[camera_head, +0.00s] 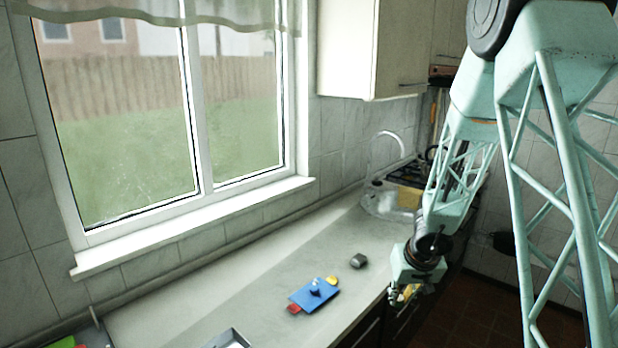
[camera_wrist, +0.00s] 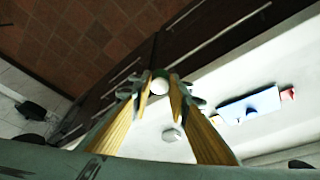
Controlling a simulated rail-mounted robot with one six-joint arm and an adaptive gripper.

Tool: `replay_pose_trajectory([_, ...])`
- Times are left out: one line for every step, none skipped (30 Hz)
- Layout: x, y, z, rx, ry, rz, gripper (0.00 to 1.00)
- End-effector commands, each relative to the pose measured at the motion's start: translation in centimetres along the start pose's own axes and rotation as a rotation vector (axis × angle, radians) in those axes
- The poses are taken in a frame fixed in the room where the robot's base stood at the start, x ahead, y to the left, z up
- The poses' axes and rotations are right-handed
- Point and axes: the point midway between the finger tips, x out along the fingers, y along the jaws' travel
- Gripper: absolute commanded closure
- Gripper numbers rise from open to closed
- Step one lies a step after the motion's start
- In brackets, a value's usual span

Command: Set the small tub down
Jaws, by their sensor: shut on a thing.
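My gripper (camera_wrist: 160,88) has its two yellow fingers closed on a small round thing with a pale top and a dark rim, which looks like the small tub (camera_wrist: 160,86). In the wrist view it sits between the fingertips, against the dark cabinet fronts by the counter's front edge. In the head view my gripper (camera_head: 404,293) hangs at the counter's front edge, to the right of the blue board. The tub cannot be made out clearly there.
On the counter (camera_head: 225,270) are a blue board (camera_head: 316,296) with a blue knobbed piece, a red piece (camera_head: 294,309), a yellow piece (camera_head: 332,280) and a dark grey block (camera_head: 358,261). A tray (camera_head: 229,339) stands at the near left. Bare counter lies between them and the window.

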Motion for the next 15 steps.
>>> replay_pose_trajectory([0.31, 0.0, 0.13, 0.0, 0.0, 0.0, 0.92])
replay_pose_trajectory([0.38, 0.0, 0.17, 0.0, 0.0, 0.0, 0.92])
replay_pose_trajectory([0.47, 0.0, 0.2, 0.0, 0.0, 0.0, 0.92])
replay_pose_trajectory([0.53, 0.0, 0.22, 0.0, 0.0, 0.0, 0.92])
replay_pose_trajectory([0.58, 0.0, 0.24, 0.0, 0.0, 0.0, 0.92])
replay_pose_trajectory([0.72, 0.0, 0.3, 0.0, 0.0, 0.0, 0.92])
replay_pose_trajectory([0.9, 0.0, 0.37, 0.0, 0.0, 0.0, 0.92])
replay_pose_trajectory([1.01, 0.0, 0.42, 0.0, 0.0, 0.0, 0.92])
replay_pose_trajectory([1.11, 0.0, 0.46, 0.0, 0.0, 0.0, 0.92])
replay_pose_trajectory([1.17, 0.0, 0.49, 0.0, 0.0, 0.0, 0.92])
replay_pose_trajectory([1.22, 0.0, 0.51, 0.0, 0.0, 0.0, 0.92])
replay_pose_trajectory([1.25, 0.0, 0.52, 0.0, 0.0, 0.0, 0.92])
replay_pose_trajectory([1.27, 0.0, 0.52, 0.0, 0.0, 0.0, 0.92])
replay_pose_trajectory([1.28, 0.0, 0.53, 0.0, 0.0, 0.0, 0.92])
replay_pose_trajectory([1.28, 0.0, 0.53, 0.0, 0.0, 0.0, 0.92])
